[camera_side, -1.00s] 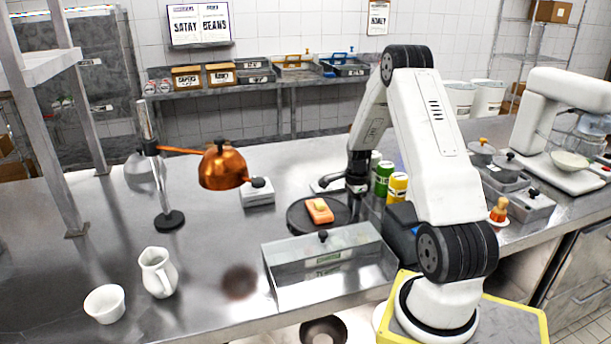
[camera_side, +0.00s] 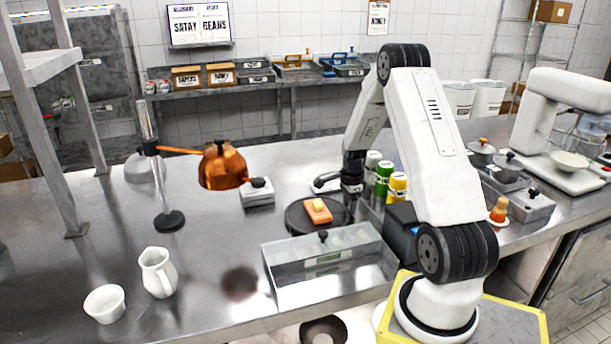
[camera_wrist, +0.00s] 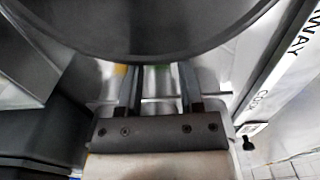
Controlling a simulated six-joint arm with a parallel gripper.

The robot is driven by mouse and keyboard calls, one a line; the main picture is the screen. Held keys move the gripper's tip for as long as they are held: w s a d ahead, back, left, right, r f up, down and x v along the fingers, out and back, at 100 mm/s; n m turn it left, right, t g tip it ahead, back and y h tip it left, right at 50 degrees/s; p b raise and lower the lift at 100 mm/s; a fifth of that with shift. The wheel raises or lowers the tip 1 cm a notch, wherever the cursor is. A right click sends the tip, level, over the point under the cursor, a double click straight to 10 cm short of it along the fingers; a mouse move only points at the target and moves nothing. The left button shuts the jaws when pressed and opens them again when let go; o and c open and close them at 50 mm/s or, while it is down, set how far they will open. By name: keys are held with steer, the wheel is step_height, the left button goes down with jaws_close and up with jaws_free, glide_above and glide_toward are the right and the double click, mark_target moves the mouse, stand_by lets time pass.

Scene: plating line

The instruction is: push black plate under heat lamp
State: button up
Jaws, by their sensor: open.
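The black plate (camera_side: 297,219) lies on the steel counter, with an orange food piece (camera_side: 318,211) topped by a small pale block on it. The copper heat lamp (camera_side: 222,168) hangs from a stand to the left of the plate. My gripper (camera_side: 351,200) is low at the plate's right edge; the side view does not show clearly whether it touches. In the wrist view, the plate's dark round rim (camera_wrist: 150,45) fills the top, and my gripper (camera_wrist: 158,75) has its two fingers apart with nothing held between them, tips close to the rim.
A steel box with a lid (camera_side: 328,262) stands just in front of the plate. Green (camera_side: 384,180) and yellow (camera_side: 397,187) containers stand right of my gripper. A white jug (camera_side: 158,272) and cup (camera_side: 105,303) are front left.

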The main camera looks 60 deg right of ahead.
mark_target(281, 225)
steer(key=shift+w+a, duration=8.6)
steer(key=shift+s+d, duration=0.1)
steer(key=shift+s+d, duration=0.1)
steer(key=shift+s+d, duration=0.95)
steer(key=shift+r, duration=0.1)
